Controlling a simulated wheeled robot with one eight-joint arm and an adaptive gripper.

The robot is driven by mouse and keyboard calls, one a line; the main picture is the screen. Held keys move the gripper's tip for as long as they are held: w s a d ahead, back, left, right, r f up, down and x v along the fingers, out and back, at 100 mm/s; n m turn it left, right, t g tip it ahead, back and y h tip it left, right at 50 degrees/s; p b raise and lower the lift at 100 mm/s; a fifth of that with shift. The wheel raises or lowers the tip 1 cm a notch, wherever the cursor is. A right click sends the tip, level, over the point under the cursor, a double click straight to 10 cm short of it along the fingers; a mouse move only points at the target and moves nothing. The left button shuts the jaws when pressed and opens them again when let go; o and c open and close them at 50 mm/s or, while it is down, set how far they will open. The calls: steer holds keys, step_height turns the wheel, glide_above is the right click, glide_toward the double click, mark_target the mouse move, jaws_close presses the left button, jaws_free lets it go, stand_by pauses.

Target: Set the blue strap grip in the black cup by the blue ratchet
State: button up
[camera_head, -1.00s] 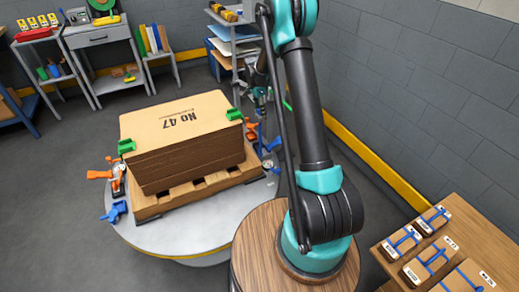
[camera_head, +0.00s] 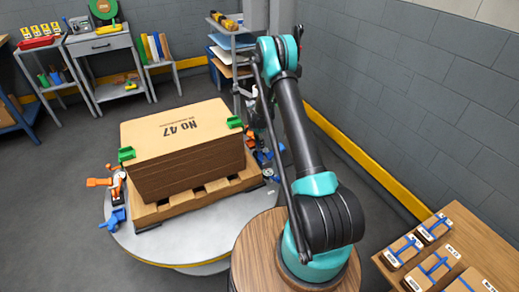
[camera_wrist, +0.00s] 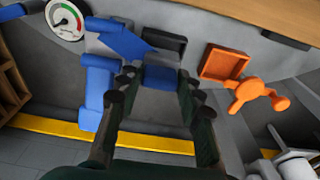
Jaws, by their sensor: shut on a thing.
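In the wrist view my gripper (camera_wrist: 160,82) is shut on the blue strap grip (camera_wrist: 160,78), which shows between the two dark fingertips. The black cup (camera_wrist: 178,46) is just beyond the held grip, and its open dark inside faces the camera. The blue ratchet (camera_wrist: 96,95) stands left of the cup, with its blue lever (camera_wrist: 125,40) reaching toward the cup. The grip overlaps the cup's near edge in the picture; I cannot tell whether they touch. In the head view my arm mostly hides the gripper, beside the right side of the stack.
The cardboard stack (camera_head: 185,165) stands on a pallet on the round grey table (camera_head: 190,240). Grey wall (camera_head: 410,100) rises at right.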

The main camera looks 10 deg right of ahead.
mark_target(257, 148)
steer(key=shift+f, duration=1.8)
steer(key=o, duration=1)
steer(key=r, duration=0.4)
steer(key=a+r, duration=0.1)
steer(key=r, duration=0.7)
steer(key=shift+s+a, duration=0.2)
